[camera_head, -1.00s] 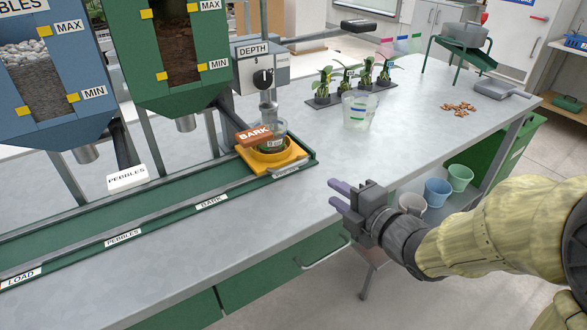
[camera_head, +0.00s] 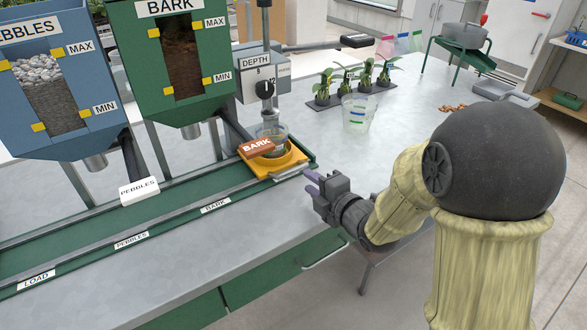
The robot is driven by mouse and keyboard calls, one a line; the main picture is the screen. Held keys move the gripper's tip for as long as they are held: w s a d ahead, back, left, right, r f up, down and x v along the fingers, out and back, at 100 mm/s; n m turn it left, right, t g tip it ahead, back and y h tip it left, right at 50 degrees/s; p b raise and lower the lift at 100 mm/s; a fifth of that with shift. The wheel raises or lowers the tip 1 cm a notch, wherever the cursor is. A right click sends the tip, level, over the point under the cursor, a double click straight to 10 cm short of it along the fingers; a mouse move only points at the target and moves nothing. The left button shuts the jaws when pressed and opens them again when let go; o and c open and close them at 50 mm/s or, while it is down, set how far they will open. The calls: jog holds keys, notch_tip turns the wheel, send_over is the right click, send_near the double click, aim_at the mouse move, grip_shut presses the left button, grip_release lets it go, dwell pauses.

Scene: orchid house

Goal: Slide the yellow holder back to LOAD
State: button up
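The yellow holder (camera_head: 292,162) sits at the right end of the green track (camera_head: 100,222), past the BARK label (camera_head: 215,206). It has a grey handle on its front side, and a clear pot (camera_head: 271,131) stands in it. The LOAD label (camera_head: 36,280) marks the track's left end. My gripper (camera_head: 310,183) is just right of and in front of the holder, above the bench's front edge. Its purple fingers look parted, with nothing between them, and apart from the holder.
The blue pebble hopper (camera_head: 85,125) and green bark hopper (camera_head: 135,60) stand behind the track, with a white PEBBLES lever (camera_head: 139,190). The DEPTH unit (camera_head: 262,83) stands over the track's right end. A clear cup (camera_head: 358,113) and potted seedlings (camera_head: 350,82) are behind. The track left of the holder is clear.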

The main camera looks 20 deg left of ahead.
aim_at(294, 172)
jog(key=x, duration=0.8)
jog(key=shift+w+a, duration=0.2)
jog(key=shift+w, duration=0.1)
jog(key=shift+s, duration=0.1)
grip_shut()
jog(key=shift+s+a, duration=0.15)
